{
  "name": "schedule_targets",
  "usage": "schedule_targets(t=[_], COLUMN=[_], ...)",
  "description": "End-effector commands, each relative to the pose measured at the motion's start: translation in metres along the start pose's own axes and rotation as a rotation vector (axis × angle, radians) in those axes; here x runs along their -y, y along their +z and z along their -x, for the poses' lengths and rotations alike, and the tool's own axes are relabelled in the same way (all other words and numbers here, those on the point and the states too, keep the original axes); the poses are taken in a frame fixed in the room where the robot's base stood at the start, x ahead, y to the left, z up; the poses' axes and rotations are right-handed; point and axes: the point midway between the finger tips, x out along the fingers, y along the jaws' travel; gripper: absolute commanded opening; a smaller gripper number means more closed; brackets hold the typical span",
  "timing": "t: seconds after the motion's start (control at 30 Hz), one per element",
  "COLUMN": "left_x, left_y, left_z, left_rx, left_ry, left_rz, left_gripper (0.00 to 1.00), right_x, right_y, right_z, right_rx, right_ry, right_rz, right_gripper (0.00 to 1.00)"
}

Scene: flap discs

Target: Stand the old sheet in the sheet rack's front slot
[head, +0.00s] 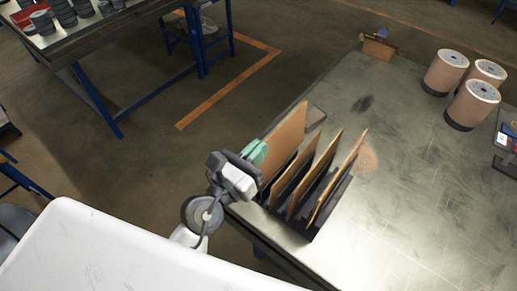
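The sheet rack (306,231) is dark and stands at the table's near left edge, with several thin brown sheets upright in it. The leftmost brown sheet (287,136), which I take for the old sheet, reaches higher than the others and leans slightly. My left gripper (256,153), with green fingertips, is at this sheet's left edge and appears shut on it. The sheet's lower edge is hidden, so I cannot tell if it rests in a slot. My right gripper is not in view.
Three copper-coloured cylinders (472,103) and a dark device (508,138) stand at the right. A small brown holder (378,47) is at the far edge. The tabletop (410,190) between is clear.

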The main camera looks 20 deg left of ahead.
Motion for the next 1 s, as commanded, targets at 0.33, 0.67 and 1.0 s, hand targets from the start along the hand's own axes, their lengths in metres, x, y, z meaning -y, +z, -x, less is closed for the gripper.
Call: schedule_targets(t=[0.33, 0.67, 1.0], left_x=[0.0, -0.001, -0.001], left_y=[-0.002, -0.016, -0.014], left_z=[0.0, 0.001, 0.001], left_rx=[0.0, 0.0, 0.0], left_ry=[0.0, 0.0, 0.0], left_rz=[0.0, 0.0, 0.0], left_gripper=[0.0, 0.0, 0.33], right_x=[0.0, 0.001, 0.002], right_y=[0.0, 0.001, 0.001], right_z=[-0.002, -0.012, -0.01], right_rx=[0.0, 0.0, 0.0], right_ry=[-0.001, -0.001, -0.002], right_rz=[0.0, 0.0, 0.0], right_gripper=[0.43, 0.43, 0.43])
